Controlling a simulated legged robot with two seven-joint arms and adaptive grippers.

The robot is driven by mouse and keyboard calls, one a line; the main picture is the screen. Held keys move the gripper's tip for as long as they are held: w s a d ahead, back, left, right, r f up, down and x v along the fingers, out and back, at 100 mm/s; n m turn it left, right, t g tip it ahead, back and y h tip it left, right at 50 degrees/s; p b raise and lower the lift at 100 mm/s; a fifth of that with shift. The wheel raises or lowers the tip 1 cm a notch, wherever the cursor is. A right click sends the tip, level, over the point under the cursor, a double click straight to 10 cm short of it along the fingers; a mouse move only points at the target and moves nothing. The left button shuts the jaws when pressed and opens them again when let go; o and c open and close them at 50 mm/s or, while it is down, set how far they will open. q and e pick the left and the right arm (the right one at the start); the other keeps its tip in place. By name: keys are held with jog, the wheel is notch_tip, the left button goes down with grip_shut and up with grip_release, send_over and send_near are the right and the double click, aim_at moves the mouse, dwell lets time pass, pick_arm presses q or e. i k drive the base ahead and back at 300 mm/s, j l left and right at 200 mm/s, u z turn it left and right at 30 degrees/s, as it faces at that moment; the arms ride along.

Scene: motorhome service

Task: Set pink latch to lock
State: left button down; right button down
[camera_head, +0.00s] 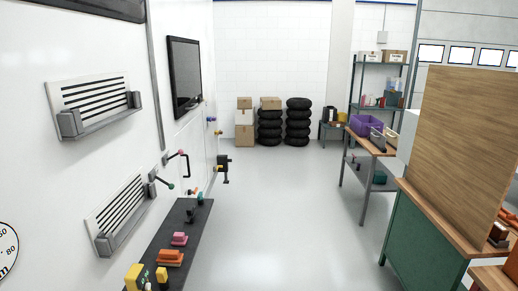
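A pink latch-like piece (180,239) sits on a dark ledge (192,222) along the white motorhome wall at the lower left. It is small in view, and I cannot tell whether it stands at lock or unlock. An orange piece (169,257) sits just nearer than it, and yellow pieces (135,277) are nearer still. Small dark and green pieces (198,200) are at the ledge's far end. A small pink-red knob (181,153) also shows on a wall handle above. Neither of my grippers is in view.
Two grey vents (95,104) and a dark screen (185,77) are on the left wall. A dark fitting (224,168) juts out farther along. The grey floor (275,220) is clear. Workbenches (420,235) stand at right; stacked tires (298,122) and boxes are at the back.

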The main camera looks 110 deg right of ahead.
aim_at(180, 151)
jog(key=z, duration=3.15)
jog(key=i+l+z, duration=0.25)
jog(key=i, duration=0.75)
jog(key=i+l+z, duration=0.1)
jog(key=i+z, duration=0.15)
jog(key=i, duration=0.75)
